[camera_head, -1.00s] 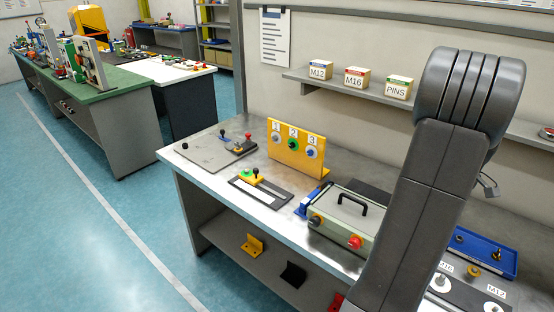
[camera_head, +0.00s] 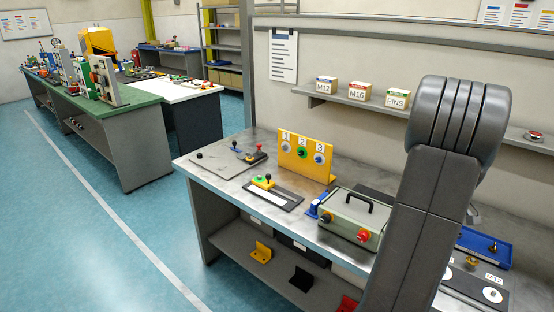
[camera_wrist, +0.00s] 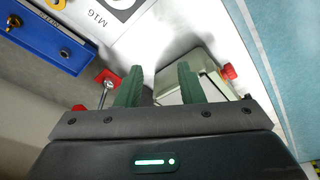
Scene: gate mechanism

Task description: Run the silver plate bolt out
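My gripper (camera_wrist: 160,85) shows in the wrist view as two green fingers standing apart, with nothing between them. In the head view my arm covers the right side and the gripper is hidden. No part is clearly identifiable as the silver plate bolt. A flat grey plate (camera_head: 213,165) lies at the far left end of the near bench, with a small black-knobbed and red-knobbed mechanism (camera_head: 250,154) at its right edge. My gripper is well away from both.
A yellow panel (camera_head: 305,156) numbered 1 to 3 stands on the grey bench (camera_head: 228,183). A grey-green box (camera_head: 348,217) with a handle and a blue tray (camera_head: 485,246) lie to the right. A green bench (camera_head: 125,108) with several mechanisms stands far left. Blue floor is clear in front.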

